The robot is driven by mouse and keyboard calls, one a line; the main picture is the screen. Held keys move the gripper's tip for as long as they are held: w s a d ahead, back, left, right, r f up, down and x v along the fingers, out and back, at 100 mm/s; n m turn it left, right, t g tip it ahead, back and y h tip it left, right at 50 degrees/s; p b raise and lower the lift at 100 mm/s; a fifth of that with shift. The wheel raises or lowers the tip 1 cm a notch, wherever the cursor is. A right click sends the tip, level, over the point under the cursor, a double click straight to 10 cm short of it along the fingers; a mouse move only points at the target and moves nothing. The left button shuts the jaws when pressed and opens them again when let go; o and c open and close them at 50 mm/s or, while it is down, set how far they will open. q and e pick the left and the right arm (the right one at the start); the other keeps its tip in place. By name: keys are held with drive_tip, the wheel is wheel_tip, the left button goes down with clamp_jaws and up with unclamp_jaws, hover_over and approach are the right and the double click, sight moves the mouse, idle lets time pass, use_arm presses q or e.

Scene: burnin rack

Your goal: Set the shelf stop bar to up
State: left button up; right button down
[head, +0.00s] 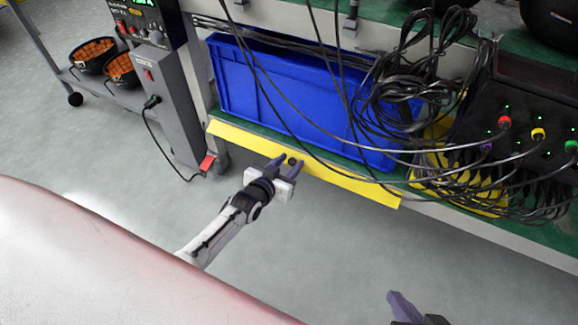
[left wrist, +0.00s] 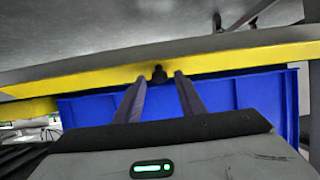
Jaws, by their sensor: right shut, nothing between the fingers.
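The shelf stop bar (head: 345,181) is a long yellow strip along the front edge of the lower shelf, below and in front of a blue bin. It also crosses the left wrist view (left wrist: 80,82). A small black knob (head: 292,160) sits near its middle. My left gripper (head: 287,163) is open, with one finger on each side of the knob. In the left wrist view the knob (left wrist: 159,74) shows between the fingertips, with gaps on both sides. My right gripper (head: 402,306) is partly in view at the bottom edge, shut and empty, away from the bar.
The blue bin (head: 290,95) stands on the green shelf behind the bar. Black cables (head: 400,90) hang in front of it and pile up to the right, by a black box with coloured plugs (head: 525,120). Floor in front is clear.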

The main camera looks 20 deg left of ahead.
use_arm(q)
clamp_jaws()
drive_tip(key=shift+r, duration=0.1)
idle(0.5)
drive_tip(key=shift+r+p, duration=0.1)
drive_tip(key=shift+p, duration=0.4)
